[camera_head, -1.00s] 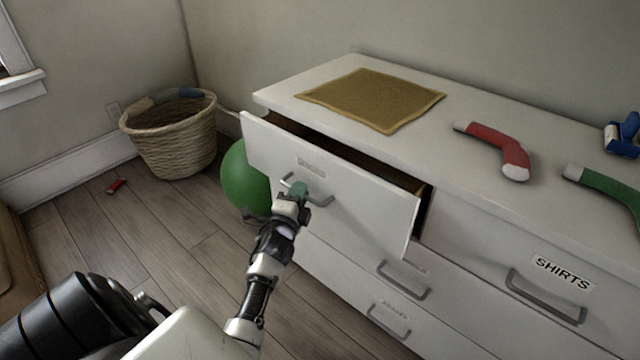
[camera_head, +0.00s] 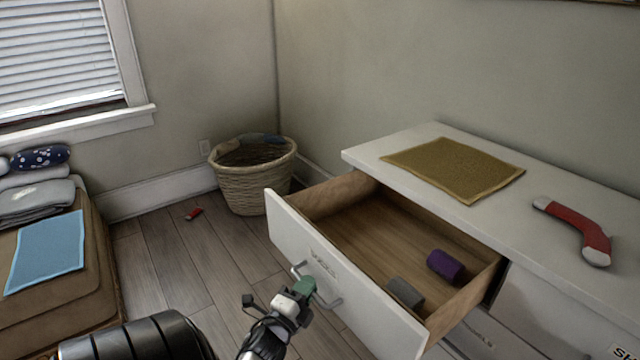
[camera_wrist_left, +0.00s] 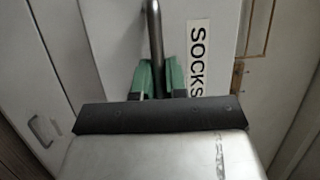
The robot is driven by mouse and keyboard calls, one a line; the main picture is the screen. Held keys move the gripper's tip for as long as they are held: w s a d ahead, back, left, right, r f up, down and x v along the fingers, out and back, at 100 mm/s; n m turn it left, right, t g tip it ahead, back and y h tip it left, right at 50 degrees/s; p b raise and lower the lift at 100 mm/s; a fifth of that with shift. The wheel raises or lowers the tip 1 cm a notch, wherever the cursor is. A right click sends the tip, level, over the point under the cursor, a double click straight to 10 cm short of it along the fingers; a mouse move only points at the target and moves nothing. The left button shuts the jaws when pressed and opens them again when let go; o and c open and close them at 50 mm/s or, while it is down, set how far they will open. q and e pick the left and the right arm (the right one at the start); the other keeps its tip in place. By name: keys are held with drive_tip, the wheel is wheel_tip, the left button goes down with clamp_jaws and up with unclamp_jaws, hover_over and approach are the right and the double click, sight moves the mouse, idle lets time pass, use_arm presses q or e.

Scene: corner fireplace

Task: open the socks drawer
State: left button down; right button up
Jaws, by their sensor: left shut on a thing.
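The socks drawer (camera_head: 340,275) is the top left drawer of a white dresser. It stands well out, with its wooden inside showing. A grey roll (camera_head: 405,292) and a purple roll (camera_head: 446,265) lie in it. My left gripper (camera_head: 303,287) is shut on the drawer's metal bar handle (camera_head: 329,301). In the left wrist view the green fingertips (camera_wrist_left: 159,76) are on both sides of the handle bar (camera_wrist_left: 154,35), beside the label SOCKS (camera_wrist_left: 198,58). My right gripper is not in view.
A brown mat (camera_head: 455,168) and a red sock (camera_head: 575,230) lie on the dresser top. A wicker basket (camera_head: 255,187) stands in the corner. A small red thing (camera_head: 194,213) lies on the floor. A bed or bench (camera_head: 95,300) with folded cloth is at left.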

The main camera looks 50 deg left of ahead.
use_arm(q)
drive_tip(key=shift+s, duration=0.4)
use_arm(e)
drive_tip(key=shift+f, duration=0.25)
use_arm(q)
drive_tip(key=c, duration=1.2)
unclamp_jaws()
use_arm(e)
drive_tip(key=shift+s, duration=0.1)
